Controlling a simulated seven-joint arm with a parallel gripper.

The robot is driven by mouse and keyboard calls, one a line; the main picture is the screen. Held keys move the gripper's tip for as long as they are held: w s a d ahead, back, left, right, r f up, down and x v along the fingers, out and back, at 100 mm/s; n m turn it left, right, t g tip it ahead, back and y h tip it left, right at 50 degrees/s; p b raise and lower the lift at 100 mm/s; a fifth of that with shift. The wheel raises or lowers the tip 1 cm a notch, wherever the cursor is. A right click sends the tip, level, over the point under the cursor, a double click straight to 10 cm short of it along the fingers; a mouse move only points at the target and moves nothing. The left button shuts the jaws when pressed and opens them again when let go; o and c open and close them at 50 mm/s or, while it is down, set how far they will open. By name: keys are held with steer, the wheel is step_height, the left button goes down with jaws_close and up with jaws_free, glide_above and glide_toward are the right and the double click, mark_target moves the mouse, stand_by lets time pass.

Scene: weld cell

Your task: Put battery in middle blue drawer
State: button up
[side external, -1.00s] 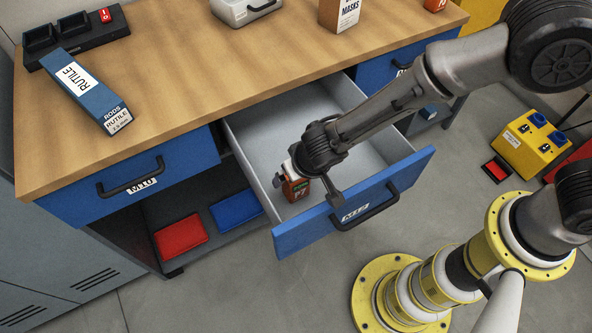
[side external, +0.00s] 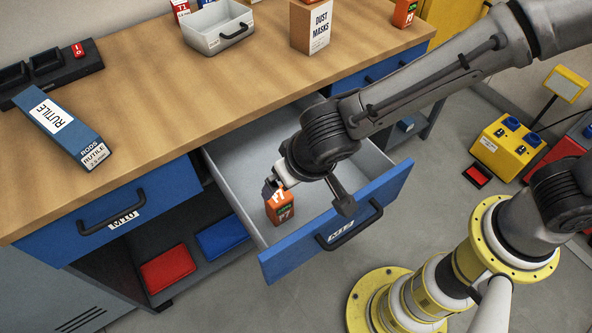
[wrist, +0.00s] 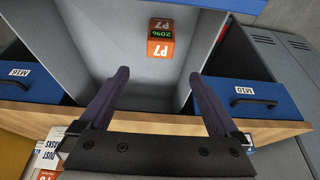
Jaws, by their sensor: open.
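The orange battery (side external: 281,208) marked P7 sits inside the open middle blue drawer (side external: 385,195), near its front left corner. In the wrist view the battery (wrist: 161,38) rests on the grey drawer floor, beyond the fingertips and apart from them. My gripper (side external: 274,184) is just above the battery in the side view. Its two dark fingers are spread, with nothing between them in the wrist view (wrist: 158,75). The middle drawer is pulled well out, and its grey interior is otherwise bare where visible. My arm hides part of it.
Closed blue drawers flank it, left (side external: 122,212) and right (side external: 370,80). The wooden bench top (side external: 170,100) holds a rutile rod box (side external: 65,130), a grey metal bin (side external: 218,32) and a dust masks box (side external: 311,28). Red and blue items lie on the shelf below.

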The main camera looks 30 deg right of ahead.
steer(key=shift+r, duration=0.2)
steer(key=s+d+r, duration=0.1)
steer(key=d+r, duration=0.5)
steer(key=d, duration=0.4)
steer(key=d+r, duration=0.7)
steer(key=d, duration=0.3)
steer(key=s+d+r+t, duration=0.1)
steer(key=s+d+r, duration=0.1)
steer(key=s+d, duration=0.8)
steer(key=s, duration=0.3)
steer(key=shift+s+r, duration=0.15)
steer(key=shift+s, duration=0.25)
steer(key=shift+c, duration=0.3)
